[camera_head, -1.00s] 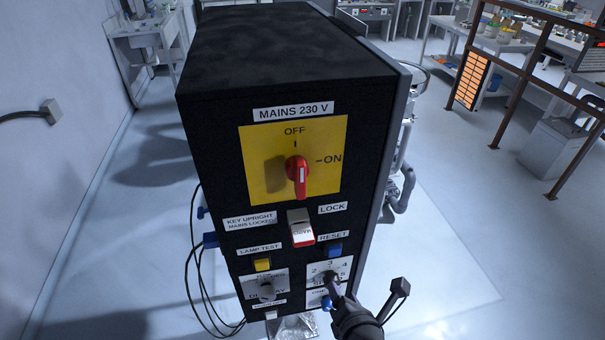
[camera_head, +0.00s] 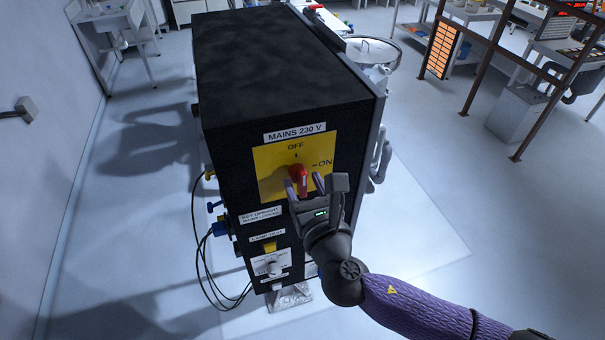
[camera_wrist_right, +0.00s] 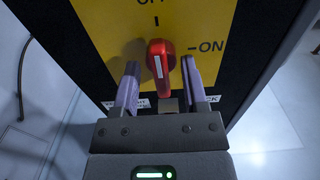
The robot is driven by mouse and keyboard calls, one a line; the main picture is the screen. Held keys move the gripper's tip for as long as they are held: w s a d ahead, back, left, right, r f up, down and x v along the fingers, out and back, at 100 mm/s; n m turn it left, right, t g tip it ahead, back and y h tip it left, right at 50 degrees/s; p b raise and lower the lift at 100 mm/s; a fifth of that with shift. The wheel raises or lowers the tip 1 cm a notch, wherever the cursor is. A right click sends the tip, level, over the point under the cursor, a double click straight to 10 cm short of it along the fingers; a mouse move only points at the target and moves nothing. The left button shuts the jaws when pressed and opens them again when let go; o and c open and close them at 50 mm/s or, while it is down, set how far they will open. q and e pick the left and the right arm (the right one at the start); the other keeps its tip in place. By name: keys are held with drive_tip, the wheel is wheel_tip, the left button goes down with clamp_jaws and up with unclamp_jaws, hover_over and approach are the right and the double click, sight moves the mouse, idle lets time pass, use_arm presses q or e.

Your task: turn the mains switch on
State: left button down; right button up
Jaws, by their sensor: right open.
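The red mains switch handle (camera_head: 299,178) is on a yellow plate (camera_head: 267,170) high on the black cabinet's front. It stands upright, in line with the OFF mark, with ON to its right; it also shows in the right wrist view (camera_wrist_right: 161,62). My right gripper (camera_head: 306,187) is open in front of the plate. In the wrist view its fingers (camera_wrist_right: 160,68) are on either side of the handle's lower part, with a visible gap on each side. The lock below the switch is mostly hidden behind my gripper. My left gripper is not in view.
A brown-framed rack (camera_head: 478,62) stands at the right.

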drive_tip(key=shift+w+a, duration=0.2)
drive_tip(key=shift+w, duration=0.45)
clamp_jaws()
